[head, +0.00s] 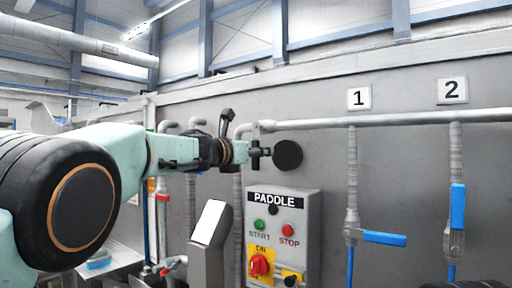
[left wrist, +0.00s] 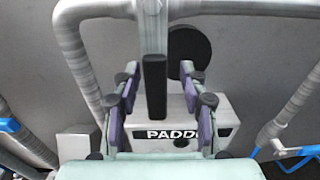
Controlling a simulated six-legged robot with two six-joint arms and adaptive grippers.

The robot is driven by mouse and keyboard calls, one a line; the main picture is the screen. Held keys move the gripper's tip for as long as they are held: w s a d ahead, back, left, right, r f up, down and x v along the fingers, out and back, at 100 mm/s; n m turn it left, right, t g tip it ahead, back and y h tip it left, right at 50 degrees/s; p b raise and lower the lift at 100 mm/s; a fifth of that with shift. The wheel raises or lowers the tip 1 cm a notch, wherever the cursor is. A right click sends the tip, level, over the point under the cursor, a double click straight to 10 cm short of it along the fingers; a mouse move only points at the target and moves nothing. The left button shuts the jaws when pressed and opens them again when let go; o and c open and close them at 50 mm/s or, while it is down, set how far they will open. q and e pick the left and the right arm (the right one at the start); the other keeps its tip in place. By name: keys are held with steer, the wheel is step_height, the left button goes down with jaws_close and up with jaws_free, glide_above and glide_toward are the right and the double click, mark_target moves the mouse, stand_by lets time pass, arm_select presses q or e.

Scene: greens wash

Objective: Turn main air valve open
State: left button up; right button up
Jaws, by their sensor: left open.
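My left arm reaches in from the left in the head view. Its gripper (head: 256,153) is at the bend of the grey pipe, above the paddle box. In the left wrist view, the left gripper (left wrist: 160,72) is open, with purple-sided fingers on both sides of a black bar-shaped handle (left wrist: 155,90). This handle, apparently the main air valve's, hangs below a grey pipe fitting. Gaps show between the bar and the fingers, so no grip is visible. My right gripper is not seen.
The paddle control box (head: 283,235) stands below the gripper. A black disc (head: 288,155) is on the wall behind. Valve 1's blue handle (head: 385,238) is horizontal; valve 2's blue handle (head: 458,206) is vertical. A grey pipe (head: 400,119) runs along the wall.

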arm_select(q)
steer(key=shift+w+f, duration=0.1)
steer(key=shift+a, duration=0.25)
steer(key=shift+c, duration=0.4)
steer(key=shift+d, duration=0.2)
steer(key=c, duration=0.6)
steer(key=shift+a, duration=0.1)
jaws_close()
